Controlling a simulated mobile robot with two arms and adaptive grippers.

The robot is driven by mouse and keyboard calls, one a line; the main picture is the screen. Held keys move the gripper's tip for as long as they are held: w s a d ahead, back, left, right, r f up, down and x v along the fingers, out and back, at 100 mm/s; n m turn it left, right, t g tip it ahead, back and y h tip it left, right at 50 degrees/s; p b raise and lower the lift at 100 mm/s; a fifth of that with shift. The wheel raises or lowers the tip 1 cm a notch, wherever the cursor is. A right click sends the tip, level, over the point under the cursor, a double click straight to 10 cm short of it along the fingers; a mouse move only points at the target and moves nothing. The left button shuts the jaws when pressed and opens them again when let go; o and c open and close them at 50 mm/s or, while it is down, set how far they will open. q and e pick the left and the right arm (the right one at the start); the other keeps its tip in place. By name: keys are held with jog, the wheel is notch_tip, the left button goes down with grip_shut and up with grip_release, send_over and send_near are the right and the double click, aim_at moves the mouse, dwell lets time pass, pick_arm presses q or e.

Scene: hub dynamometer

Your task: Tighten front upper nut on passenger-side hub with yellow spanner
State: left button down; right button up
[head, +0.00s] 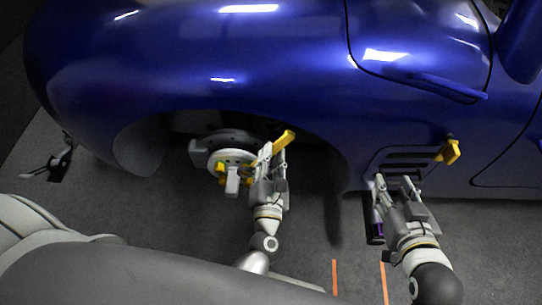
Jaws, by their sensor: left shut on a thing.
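The passenger-side hub (232,160) shows under the blue wheel arch as a pale disc with several yellow pieces around its centre. A small light-grey block (232,184) stands out at its front. My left gripper (270,158) is just right of the hub, shut on the yellow spanner (285,139), which sticks out up and to the right past the fingertips. The gripper hides part of the hub's right side, and I cannot make out the front upper nut or whether the spanner touches it. My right gripper (397,184) is open and empty below the side vent.
The blue car body (190,60) overhangs the hub, and its vent panel (402,162) is beside my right gripper. A yellow piece (449,151) is at the vent's right. Orange floor lines (334,278) cross the dark floor. A dark item (60,165) lies far left.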

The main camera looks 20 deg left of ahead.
pick_arm(q)
jog(key=shift+s+d, duration=0.2)
jog(key=shift+d, duration=0.2)
pick_arm(e)
jog(key=shift+r, duration=0.1)
pick_arm(q)
jog(key=shift+v, duration=2)
jog(key=shift+s, duration=0.45)
pick_arm(e)
jog(key=shift+w+a+r+t, duration=0.15)
jog(key=shift+w+r+t, duration=0.2)
jog(key=shift+r, duration=0.35)
pick_arm(q)
jog(key=shift+w, duration=0.1)
